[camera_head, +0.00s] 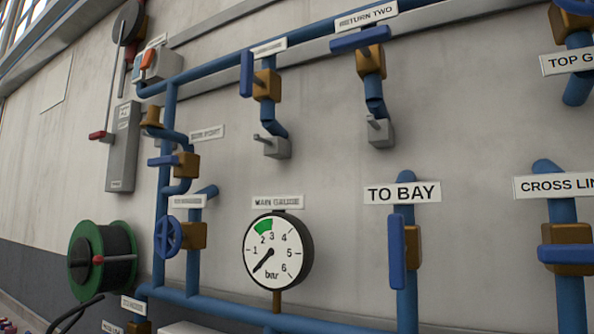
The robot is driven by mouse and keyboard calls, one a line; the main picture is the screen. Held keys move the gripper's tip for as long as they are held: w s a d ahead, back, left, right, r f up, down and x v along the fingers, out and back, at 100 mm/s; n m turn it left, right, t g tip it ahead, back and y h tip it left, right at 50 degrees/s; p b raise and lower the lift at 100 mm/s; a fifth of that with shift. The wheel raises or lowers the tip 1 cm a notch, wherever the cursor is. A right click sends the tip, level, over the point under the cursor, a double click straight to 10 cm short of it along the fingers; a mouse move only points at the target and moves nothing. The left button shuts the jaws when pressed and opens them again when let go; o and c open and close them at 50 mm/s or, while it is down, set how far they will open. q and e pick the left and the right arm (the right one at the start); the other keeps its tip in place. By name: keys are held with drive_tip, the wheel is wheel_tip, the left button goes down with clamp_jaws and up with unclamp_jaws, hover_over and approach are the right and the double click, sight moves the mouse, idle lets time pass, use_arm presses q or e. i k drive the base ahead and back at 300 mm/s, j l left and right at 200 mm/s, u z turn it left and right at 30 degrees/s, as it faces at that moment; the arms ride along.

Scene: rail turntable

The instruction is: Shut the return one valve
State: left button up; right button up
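No label reads clearly as return one. The valve (266,85) left of return two has a brass body, and its small label (269,48) is too blurred to read; it may be return one. Its blue lever (247,73) stands upright, in line with the pipe stub going down. The return two valve (371,62), under its label (367,16), has its blue lever (360,39) lying across the pipe. Neither of my grippers shows.
A pressure gauge (278,252) hangs at lower middle. The to bay valve (413,248) has an upright lever; the cross line valve (566,234) has a level one. A blue handwheel (167,237), grey switch box (123,150) and hose reel (103,258) are at left.

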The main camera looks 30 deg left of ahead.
sight(248, 77)
drive_tip(key=u, duration=1.25)
